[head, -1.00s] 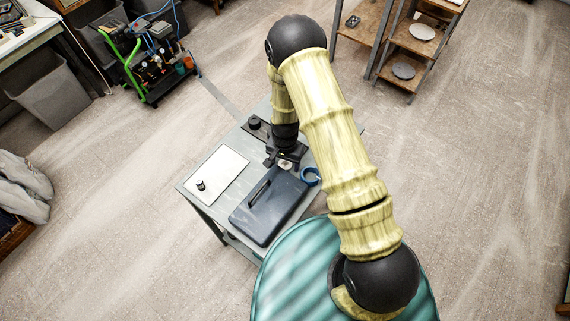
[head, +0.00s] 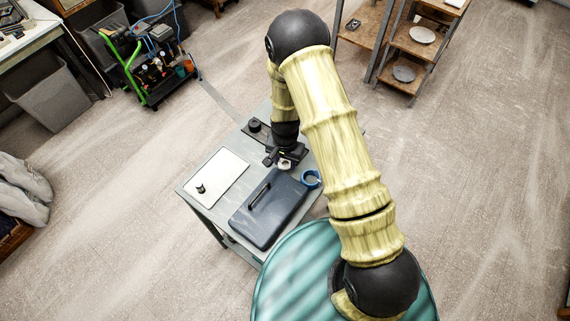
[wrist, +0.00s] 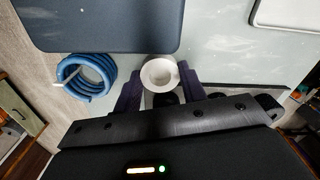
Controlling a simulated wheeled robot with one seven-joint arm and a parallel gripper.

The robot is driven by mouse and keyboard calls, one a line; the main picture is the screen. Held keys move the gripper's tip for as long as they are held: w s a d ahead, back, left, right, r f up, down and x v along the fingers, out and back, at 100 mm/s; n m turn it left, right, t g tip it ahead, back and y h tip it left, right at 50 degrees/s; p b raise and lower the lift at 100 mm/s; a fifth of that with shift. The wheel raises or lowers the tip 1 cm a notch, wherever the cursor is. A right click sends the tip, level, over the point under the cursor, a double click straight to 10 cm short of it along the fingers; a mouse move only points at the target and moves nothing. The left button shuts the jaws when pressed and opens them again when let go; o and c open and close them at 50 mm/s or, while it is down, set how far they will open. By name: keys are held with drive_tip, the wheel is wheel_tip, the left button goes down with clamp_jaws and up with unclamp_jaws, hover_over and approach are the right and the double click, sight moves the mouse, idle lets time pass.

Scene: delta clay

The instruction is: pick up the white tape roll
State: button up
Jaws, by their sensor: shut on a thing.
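The white tape roll (wrist: 160,75) sits between the two dark fingers of my gripper (wrist: 160,88) in the wrist view, with its open ring facing the camera. My gripper is shut on it. In the head view my gripper (head: 285,159) is over the grey-green table (head: 221,217), and the roll (head: 285,164) shows as a small pale spot below it, just beyond the case. The roll's far side and part of its rim are hidden by the gripper.
A dark blue case (head: 266,217) with a handle lies close to the gripper. A coiled blue hose (head: 311,178) is beside it. A white board (head: 216,176) with a small dark knob lies at left. A dark plate with a round black thing (head: 255,125) is behind.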

sight(285, 163)
wheel_tip(285, 163, up, 8)
drive_tip(key=shift+f+b, duration=0.1)
drive_tip(key=shift+b, duration=0.6)
drive_tip(key=shift+n, duration=0.9)
drive_tip(key=d+f, duration=0.1)
drive_tip(key=d, duration=0.2)
drive_tip(key=w+d+f, duration=0.1)
drive_tip(key=d, duration=0.2)
drive_tip(key=w+d+f, duration=0.1)
drive_tip(key=d, duration=0.2)
drive_tip(key=shift+w+d+f, duration=0.15)
drive_tip(key=shift+w+d, duration=0.05)
drive_tip(key=shift+d, duration=0.1)
drive_tip(key=d+f+n, duration=0.2)
drive_tip(key=d+f, duration=0.2)
drive_tip(key=d, duration=0.7)
drive_tip(key=shift+n, duration=0.4)
